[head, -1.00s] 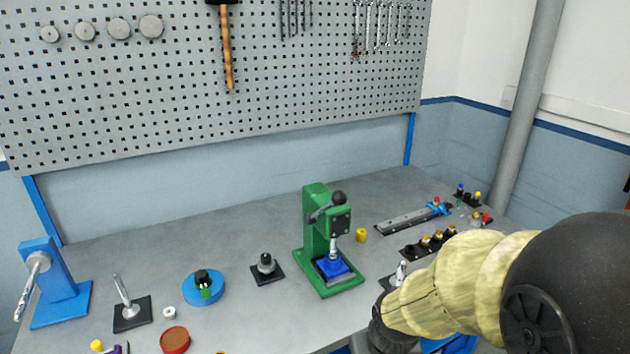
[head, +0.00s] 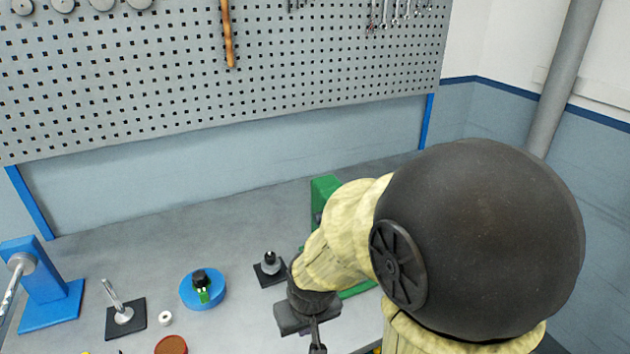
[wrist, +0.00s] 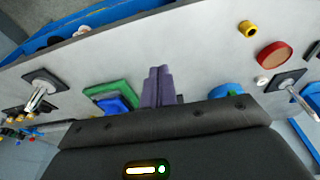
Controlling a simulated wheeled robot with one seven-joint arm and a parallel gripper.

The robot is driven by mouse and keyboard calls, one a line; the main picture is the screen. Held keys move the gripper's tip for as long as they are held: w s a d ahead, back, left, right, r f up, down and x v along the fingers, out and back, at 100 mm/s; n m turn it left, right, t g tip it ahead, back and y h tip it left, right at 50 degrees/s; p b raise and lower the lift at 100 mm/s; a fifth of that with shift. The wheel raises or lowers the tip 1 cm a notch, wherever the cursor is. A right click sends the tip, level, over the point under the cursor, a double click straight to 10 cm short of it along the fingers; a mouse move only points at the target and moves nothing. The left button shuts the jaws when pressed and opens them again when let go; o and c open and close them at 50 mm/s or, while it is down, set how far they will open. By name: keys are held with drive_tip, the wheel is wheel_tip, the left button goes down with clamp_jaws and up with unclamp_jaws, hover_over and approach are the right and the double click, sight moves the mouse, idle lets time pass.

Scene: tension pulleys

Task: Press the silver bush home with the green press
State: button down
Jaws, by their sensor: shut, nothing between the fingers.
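The green press (head: 324,188) stands on the bench, mostly hidden behind my arm in the head view. The wrist view shows part of the green press (wrist: 97,93) with its blue block (wrist: 117,104), just left of my fingers. My gripper (wrist: 158,70) is shut and empty, its purple fingers together, above the bench. In the head view my gripper (head: 317,347) is in front of the press, at the lower edge. I cannot make out the silver bush for certain. A grey, dark-topped piece (head: 270,259) stands on a small black plate left of my gripper.
A blue round fixture (head: 188,292) with a black and green part stands farther left. A white ring (head: 165,318), a red dish (head: 171,346), a silver post on a black plate (head: 123,316) and a blue stand (head: 50,305) are also left. The back of the bench is clear.

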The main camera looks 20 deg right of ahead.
drive_tip(key=shift+w, duration=0.1)
drive_tip(key=w+d+r+p, duration=0.3)
drive_tip(key=w+r+p, duration=0.1)
drive_tip(key=r, duration=0.7)
drive_tip(key=w+d+r+n+g+h+p, duration=0.1)
drive_tip(key=w+d+r+p, duration=0.3)
drive_tip(key=r, duration=0.7)
drive_tip(key=w+d+r+n+g+p, duration=0.1)
drive_tip(key=w+d+r+p, duration=0.2)
drive_tip(key=w+r+p, duration=0.3)
wheel_tip(320, 180, up, 6)
drive_tip(key=shift+w+d+f+h+p, duration=0.1)
drive_tip(key=shift+w+d+h+p, duration=0.15)
drive_tip(key=shift+p, duration=0.75)
drive_tip(key=shift+f, duration=0.1)
